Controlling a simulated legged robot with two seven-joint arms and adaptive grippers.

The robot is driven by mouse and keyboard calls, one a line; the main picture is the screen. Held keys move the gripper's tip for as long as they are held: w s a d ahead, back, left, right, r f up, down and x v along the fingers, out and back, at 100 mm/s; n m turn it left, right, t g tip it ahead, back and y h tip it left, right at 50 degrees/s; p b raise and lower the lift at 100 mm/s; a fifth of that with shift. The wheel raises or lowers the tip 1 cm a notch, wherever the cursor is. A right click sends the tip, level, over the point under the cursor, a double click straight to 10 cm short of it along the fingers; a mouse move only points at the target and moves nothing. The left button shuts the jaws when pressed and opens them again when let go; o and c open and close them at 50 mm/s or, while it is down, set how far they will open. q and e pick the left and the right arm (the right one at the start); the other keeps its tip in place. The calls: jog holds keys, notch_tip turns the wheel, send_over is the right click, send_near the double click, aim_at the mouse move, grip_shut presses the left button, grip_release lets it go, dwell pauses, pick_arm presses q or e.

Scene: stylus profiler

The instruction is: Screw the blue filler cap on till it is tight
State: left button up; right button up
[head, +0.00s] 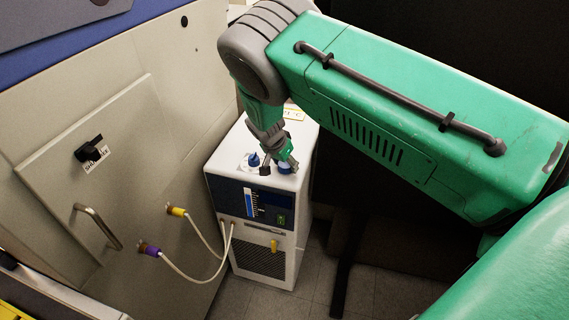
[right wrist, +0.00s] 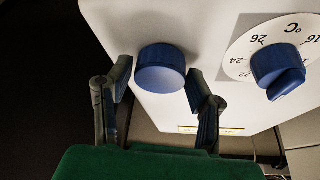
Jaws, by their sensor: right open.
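The blue filler cap (right wrist: 161,69) is a round, smooth-topped cap on the white top of the chiller box (head: 218,163). In the right wrist view it sits between the two fingers of my right gripper (right wrist: 158,82), with a gap on each side. The fingers are open and hold nothing. In the head view my right gripper (head: 279,167) reaches down from above over the box top, and the cap (head: 285,168) shows partly behind its fingers. Whether the cap is seated tight cannot be told. My left gripper is not in view.
A blue temperature knob (right wrist: 277,70) on a white dial stands close beside the cap; it also shows in the head view (head: 253,160). Two hoses (head: 196,277) run from the box front to a beige cabinet (head: 120,160) on the left. The floor in front is clear.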

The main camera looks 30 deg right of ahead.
jog(key=n+t, duration=0.1)
jog(key=n, duration=0.1)
jog(key=n+y, duration=0.1)
jog(key=n, duration=0.2)
jog(key=shift+d+t, duration=0.1)
jog(key=shift+t, duration=0.3)
jog(key=n+y, duration=0.1)
jog(key=n, duration=0.1)
jog(key=n+t+y, duration=0.1)
jog(key=n, duration=0.2)
jog(key=shift+n, duration=0.3)
jog(key=n+y, duration=0.2)
jog(key=n, duration=0.3)
jog(key=shift+w+d+n, duration=0.1)
jog(key=shift+n, duration=0.2)
jog(key=n+y, duration=0.1)
jog(key=n, duration=0.1)
jog(key=n+y, duration=0.1)
jog(key=n, duration=0.1)
jog(key=shift+f+g, duration=0.1)
jog(key=shift+g, duration=0.2)
jog(key=shift+s+a, duration=0.2)
jog(key=shift+s, duration=0.1)
jog(key=shift+f, duration=0.1)
grip_shut()
